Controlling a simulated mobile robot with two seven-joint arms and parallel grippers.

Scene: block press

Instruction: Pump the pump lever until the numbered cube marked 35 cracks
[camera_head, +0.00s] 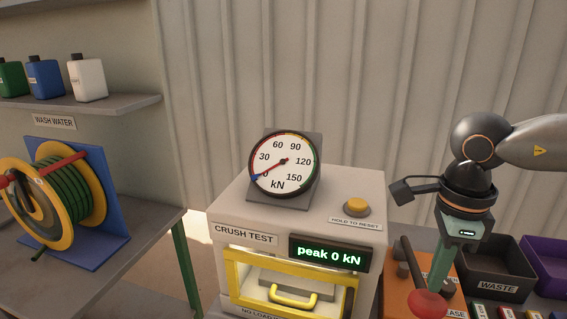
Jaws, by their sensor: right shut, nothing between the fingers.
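The red ball knob (427,304) of what looks like the pump lever shows at the bottom edge, in front of an orange pump unit (394,290). My right gripper (434,284) points down with its fingers shut and empty, just above or touching the knob; I cannot tell which. The crush test press (232,209) stands in the middle with its yellow-framed door (233,277) apparently shut. Its gauge (285,163) needle points near 0, and the display (329,254) reads "peak 0 kN". I cannot make out a cube marked 35. My left gripper is out of view.
A yellow button (356,206) labelled "hold to reset" sits on the press top. A dark waste bin (497,287) and several small coloured labelled items (505,312) are at the lower right. A hose reel (65,200) and a bottle shelf (120,102) are at the left.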

